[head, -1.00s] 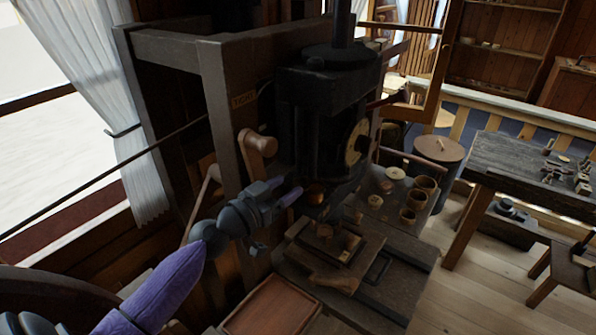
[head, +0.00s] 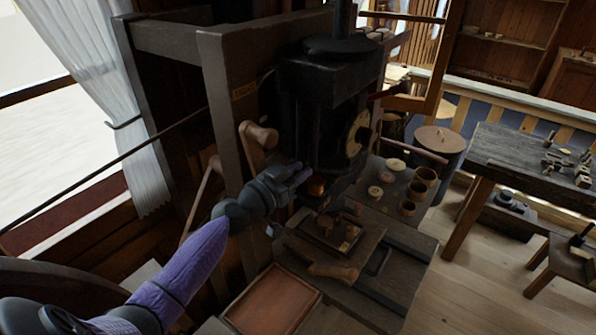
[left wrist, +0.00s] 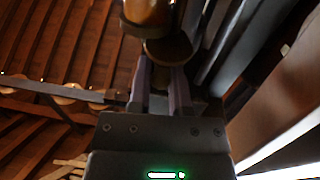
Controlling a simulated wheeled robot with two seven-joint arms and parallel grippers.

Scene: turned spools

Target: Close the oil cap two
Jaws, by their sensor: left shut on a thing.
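A small round brass piece (head: 316,187) shows under the black machine body, just right of my left gripper (head: 303,176). In the left wrist view, my left gripper's two fingers (left wrist: 163,84) are shut on a small part below a round brass disc (left wrist: 169,48), which looks like the oil cap. A rounded brass cup (left wrist: 147,12) shows just above the disc. I cannot tell whether the disc and the cup touch. The gripped part is mostly hidden between the fingers. My right gripper is in neither view.
The black machine (head: 318,105) and its wooden frame post (head: 222,120) stand close to my left arm. A wooden crank handle (head: 262,135) juts out above the arm. Below are a wooden bench with a block and an empty reddish tray (head: 272,298). Several wooden cups stand to the right.

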